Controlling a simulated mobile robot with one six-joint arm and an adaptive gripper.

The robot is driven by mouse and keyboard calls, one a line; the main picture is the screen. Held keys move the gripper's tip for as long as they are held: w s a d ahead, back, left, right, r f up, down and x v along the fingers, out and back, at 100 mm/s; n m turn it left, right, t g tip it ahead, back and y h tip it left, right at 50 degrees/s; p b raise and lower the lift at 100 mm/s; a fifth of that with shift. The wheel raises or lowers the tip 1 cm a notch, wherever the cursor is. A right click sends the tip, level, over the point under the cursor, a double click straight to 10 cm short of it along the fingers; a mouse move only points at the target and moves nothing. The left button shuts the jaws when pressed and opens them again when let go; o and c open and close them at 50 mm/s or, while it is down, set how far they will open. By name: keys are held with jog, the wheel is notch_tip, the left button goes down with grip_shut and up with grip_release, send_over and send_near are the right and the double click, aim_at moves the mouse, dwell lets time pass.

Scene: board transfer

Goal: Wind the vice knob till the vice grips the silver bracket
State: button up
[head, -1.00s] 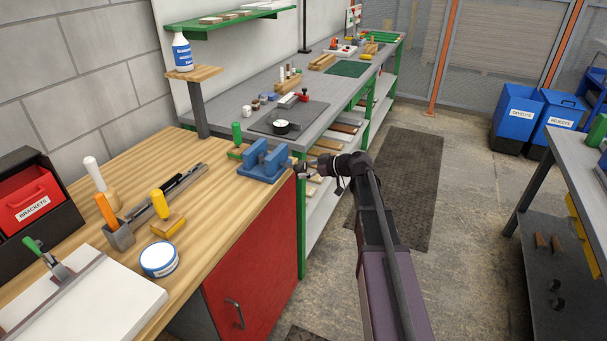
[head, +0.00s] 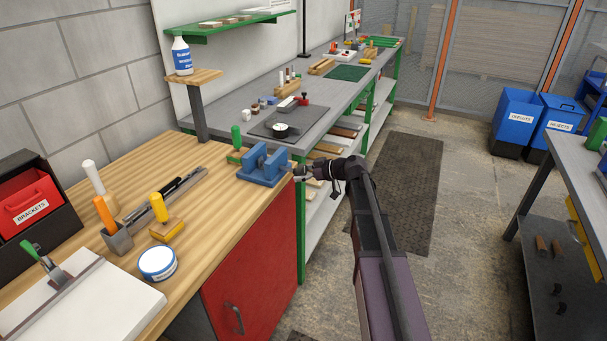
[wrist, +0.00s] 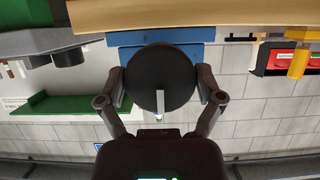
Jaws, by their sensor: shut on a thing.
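The blue vice (head: 264,168) stands at the right end of the wooden bench, near its edge. My gripper (head: 301,171) reaches it from the right at the knob side. In the wrist view the round black vice knob (wrist: 160,78), with a pale mark on its face, sits between both fingers of my gripper (wrist: 162,92), which is shut on it. The blue vice body (wrist: 150,38) shows behind the knob. I cannot make out the silver bracket clearly, nor how tightly the vice jaws sit.
A green-handled tool (head: 236,140) stands just behind the vice. A yellow-handled tool (head: 159,210), a round blue-and-white tin (head: 158,263) and a black box with a red BRACKETS bin (head: 32,202) are further left on the bench.

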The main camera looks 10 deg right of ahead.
jog(key=m+g, duration=0.1)
jog(key=m+y+b, duration=0.1)
jog(key=m, duration=0.1)
jog(key=shift+f+g+y, duration=0.15)
jog(key=shift+g+y, duration=0.15)
jog(key=shift+g, duration=0.1)
jog(key=m+g+y+b, duration=0.1)
jog(key=m, duration=0.2)
jog(key=shift+y+b, duration=0.3)
jog(key=m+g+y+b, duration=0.1)
jog(key=m+b, duration=0.1)
jog(key=m, duration=0.1)
jog(key=shift+s+a+f+m+y, duration=0.1)
jog(key=shift+m+y, duration=0.3)
jog(key=shift+m+y+b, duration=0.8)
jog(key=shift+m+b, duration=0.45)
jog(key=shift+m, duration=0.45)
jog(key=shift+r, duration=0.2)
jog(key=o, duration=0.9)
jog(key=shift+c, duration=0.2)
